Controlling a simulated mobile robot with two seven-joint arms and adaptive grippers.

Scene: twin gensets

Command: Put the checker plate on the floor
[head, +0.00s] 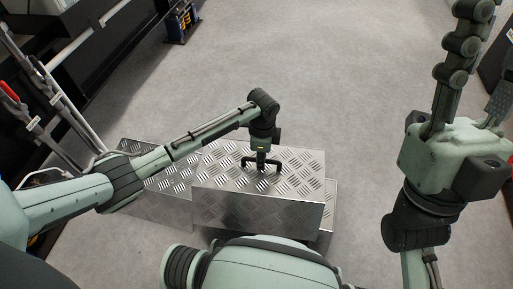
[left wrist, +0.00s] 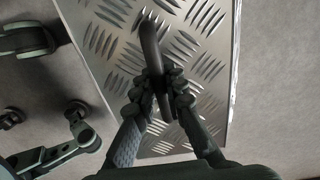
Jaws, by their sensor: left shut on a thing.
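The checker plate (head: 301,165) is bright metal with a raised tread pattern and a dark bar handle (left wrist: 152,55) on its top. In the head view it lies below the middle, with a patterned face turned towards me. My left gripper (head: 262,163) is shut on the handle from above. In the left wrist view its fingers (left wrist: 163,92) close around the handle, over the plate (left wrist: 205,65). I cannot tell whether the plate rests on anything. My right gripper (head: 478,75) is raised at the right, empty, its fingers apart and partly cut off.
More tread metal (head: 160,170) shows to the left, under my left arm; its join with the plate is hard to see. Grey floor (head: 320,70) is wide and clear beyond and to the right. A dark machine frame with rails (head: 90,40) stands at the left, with a blue item (head: 181,22) beside it.

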